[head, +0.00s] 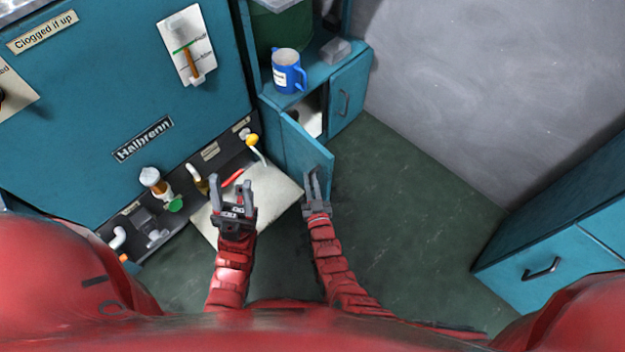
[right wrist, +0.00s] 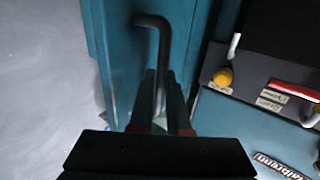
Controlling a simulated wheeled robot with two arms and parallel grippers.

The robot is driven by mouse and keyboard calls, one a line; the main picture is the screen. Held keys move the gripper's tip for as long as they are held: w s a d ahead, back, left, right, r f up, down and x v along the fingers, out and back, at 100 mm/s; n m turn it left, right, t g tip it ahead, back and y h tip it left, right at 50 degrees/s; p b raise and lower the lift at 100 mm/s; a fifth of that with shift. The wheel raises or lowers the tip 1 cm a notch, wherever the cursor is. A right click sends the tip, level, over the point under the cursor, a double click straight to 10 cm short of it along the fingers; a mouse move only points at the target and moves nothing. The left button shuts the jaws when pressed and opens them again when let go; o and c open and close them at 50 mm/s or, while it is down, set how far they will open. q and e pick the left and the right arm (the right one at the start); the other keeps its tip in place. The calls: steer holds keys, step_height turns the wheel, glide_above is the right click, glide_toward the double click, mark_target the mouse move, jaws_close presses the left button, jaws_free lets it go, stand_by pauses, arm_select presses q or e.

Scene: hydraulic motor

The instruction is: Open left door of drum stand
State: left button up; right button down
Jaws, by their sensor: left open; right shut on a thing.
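The drum stand (head: 315,78) is a teal cabinet at the top centre of the head view. Its left door (head: 305,152) stands partly open, swung out toward me, and a gap shows the pale inside. My right gripper (head: 315,185) is at the door's free edge. In the right wrist view, the right gripper (right wrist: 160,88) is shut on the dark bent handle (right wrist: 152,20) of the left door. The stand's right door (head: 349,95) is closed. My left gripper (head: 236,195) is open and empty, left of the door, above a pale sheet.
A blue mug (head: 286,72) and a grey block (head: 335,51) sit on the stand. The teal Halbrenn machine (head: 130,90) is at left, with valves low on its front. Another teal cabinet (head: 560,255) stands at right. The green floor (head: 410,190) between is clear.

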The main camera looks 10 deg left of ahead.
steer(key=c, duration=1.2)
jaws_free()
steer(key=shift+o, duration=0.2)
steer(key=shift+s, duration=0.1)
